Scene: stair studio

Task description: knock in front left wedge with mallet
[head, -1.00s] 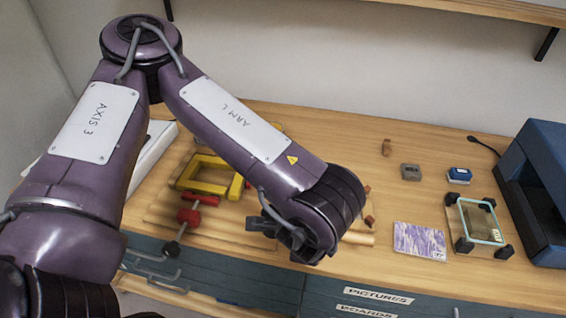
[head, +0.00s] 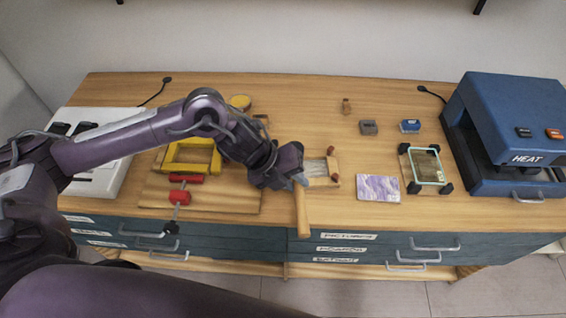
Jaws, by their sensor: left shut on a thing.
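My left gripper (head: 299,179) is above the middle of the workbench, shut on the mallet. The mallet's pale wooden handle (head: 303,212) sticks out below the jaws toward the front edge. Its head is hidden or cannot be made out behind the gripper. Just right of the gripper lies a small wooden frame (head: 334,167) with a pale panel. Reddish-brown wedges show at its back right (head: 330,151) and front right (head: 335,178) corners. Its left side, with the front left wedge, is hidden behind my gripper. My right gripper is out of view.
A wooden board (head: 235,202) with a yellow frame (head: 193,155) and a red clamp (head: 179,196) lies left. A purple-patterned tile (head: 378,188), a glass-topped fixture (head: 426,166) and a blue heat press (head: 520,130) stand right. The bench between frame and tile is clear.

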